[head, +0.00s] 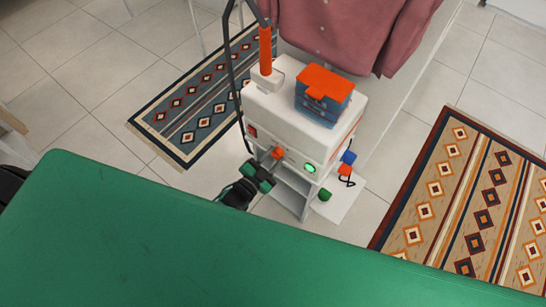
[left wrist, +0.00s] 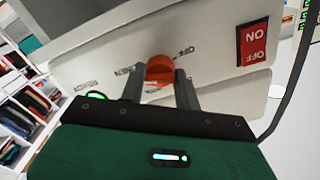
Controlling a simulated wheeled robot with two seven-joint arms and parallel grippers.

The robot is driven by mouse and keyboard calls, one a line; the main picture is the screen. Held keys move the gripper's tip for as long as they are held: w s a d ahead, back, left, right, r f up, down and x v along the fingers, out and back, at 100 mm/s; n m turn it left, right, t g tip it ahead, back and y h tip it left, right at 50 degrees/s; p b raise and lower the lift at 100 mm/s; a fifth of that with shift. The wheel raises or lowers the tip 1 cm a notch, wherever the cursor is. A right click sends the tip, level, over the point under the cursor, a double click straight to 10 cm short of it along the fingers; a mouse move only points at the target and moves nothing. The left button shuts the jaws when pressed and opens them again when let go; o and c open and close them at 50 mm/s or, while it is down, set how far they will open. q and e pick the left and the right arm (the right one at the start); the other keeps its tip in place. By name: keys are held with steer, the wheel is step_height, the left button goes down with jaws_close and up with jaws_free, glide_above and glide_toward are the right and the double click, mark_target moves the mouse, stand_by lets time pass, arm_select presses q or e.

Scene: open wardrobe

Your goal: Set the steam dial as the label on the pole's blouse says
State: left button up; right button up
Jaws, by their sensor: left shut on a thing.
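The white steamer (head: 262,99) stands on the tiled floor in the head view. Its orange steam dial (head: 278,153) is on the front face and also shows in the left wrist view (left wrist: 160,69). Small dark markings surround the dial there, upside down; one reads OFF. The dial's exact setting cannot be told. My left gripper (head: 270,165) is at the dial, its two fingers shut on either side of it. The dusty-pink blouse (head: 335,30) hangs behind the steamer, cut off by the top edge. No readable label shows on it. My right gripper is not in view.
A red ON/OFF switch (left wrist: 252,45) is beside the dial. A blue tank (head: 322,105) with an orange lid sits on the steamer, near an orange-sleeved pole (head: 265,50) and a dark hose. A green light (head: 310,168) glows on the front. Patterned rugs lie either side.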

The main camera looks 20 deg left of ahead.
arm_select(q)
steer(key=shift+f, duration=0.1)
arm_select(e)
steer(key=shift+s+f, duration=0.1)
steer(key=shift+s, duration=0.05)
arm_select(q)
steer(key=o, duration=1)
steer(key=shift+c, duration=0.2)
steer(key=b+v, duration=0.1)
steer(key=v, duration=1.3)
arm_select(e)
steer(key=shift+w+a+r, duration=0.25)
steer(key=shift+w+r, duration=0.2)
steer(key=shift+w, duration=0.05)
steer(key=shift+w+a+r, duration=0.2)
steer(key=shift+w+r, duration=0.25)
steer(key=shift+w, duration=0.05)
arm_select(q)
steer(key=shift+w, duration=0.1)
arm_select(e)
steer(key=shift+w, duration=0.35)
